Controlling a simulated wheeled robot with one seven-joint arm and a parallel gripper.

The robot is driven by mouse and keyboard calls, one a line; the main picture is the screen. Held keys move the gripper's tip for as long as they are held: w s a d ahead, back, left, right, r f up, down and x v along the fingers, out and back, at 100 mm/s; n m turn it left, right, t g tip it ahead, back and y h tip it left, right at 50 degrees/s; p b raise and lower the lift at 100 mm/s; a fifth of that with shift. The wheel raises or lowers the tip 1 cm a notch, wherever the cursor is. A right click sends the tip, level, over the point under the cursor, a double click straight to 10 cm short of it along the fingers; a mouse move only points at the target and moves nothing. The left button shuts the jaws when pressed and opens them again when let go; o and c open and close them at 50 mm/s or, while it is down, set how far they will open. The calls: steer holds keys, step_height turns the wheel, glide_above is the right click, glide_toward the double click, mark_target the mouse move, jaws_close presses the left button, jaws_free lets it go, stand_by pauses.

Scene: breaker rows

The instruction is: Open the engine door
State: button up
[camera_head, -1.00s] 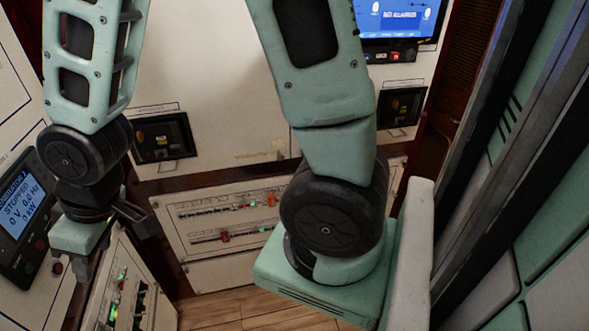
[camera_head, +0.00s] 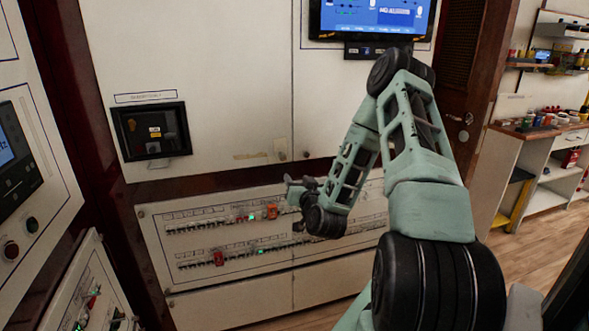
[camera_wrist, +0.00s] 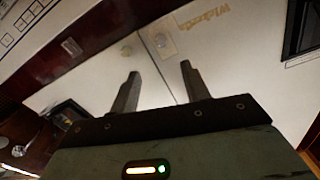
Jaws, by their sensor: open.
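A dark brown door (camera_head: 464,75) with a louvred panel stands right of the white cabinets in the head view. My gripper (camera_head: 293,198) is open and empty, in front of the lower breaker panel and left of that door. In the wrist view its two fingers (camera_wrist: 160,80) are spread, with white cabinet doors (camera_wrist: 215,55) beyond them. The brown door is not identifiable in the wrist view.
Breaker rows (camera_head: 225,225) run along the low panel near my gripper. A screen (camera_head: 372,20) hangs above. A grey control panel (camera_head: 18,160) is at the left. Shelves and a workbench (camera_head: 545,130) stand at the right, with free wooden floor (camera_head: 515,255) before them.

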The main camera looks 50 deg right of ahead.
mark_target(283, 159)
steer(key=p+x, duration=0.3)
steer(key=x, duration=1.4)
steer(key=shift+w+a+r+p, duration=0.1)
steer(key=shift+w+p, duration=0.05)
steer(key=shift+p, duration=0.15)
jaws_close()
stand_by(0.6)
